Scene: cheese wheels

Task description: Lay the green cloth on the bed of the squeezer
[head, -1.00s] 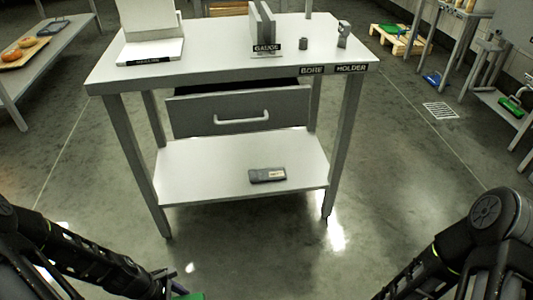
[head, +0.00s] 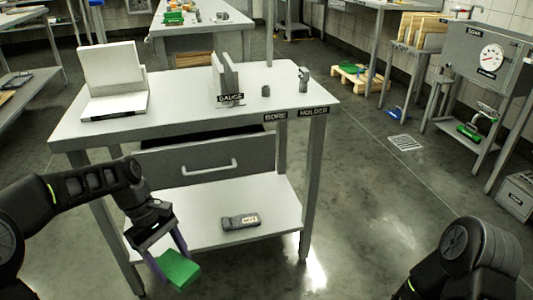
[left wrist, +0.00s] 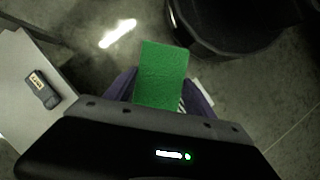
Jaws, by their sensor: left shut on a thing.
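My left gripper (head: 172,256) is shut on the green cloth (head: 180,271), a flat green rectangle. It holds the cloth in the air in front of the table's lower shelf. The cloth also fills the space between the fingers in the left wrist view (left wrist: 160,75). No label reading squeezer is legible, so I cannot tell for sure which thing it is. A white L-shaped stand (head: 113,80) with an unreadable front label sits on the table's left. My right gripper is out of view; only my right arm shows at lower right.
The grey table (head: 190,106) carries a gauge (head: 224,76) with upright plates and small metal pieces. Its drawer (head: 205,163) is slightly open. A dark device (head: 240,221) lies on the lower shelf. A dial cabinet (head: 485,60) stands right. Floor between is clear.

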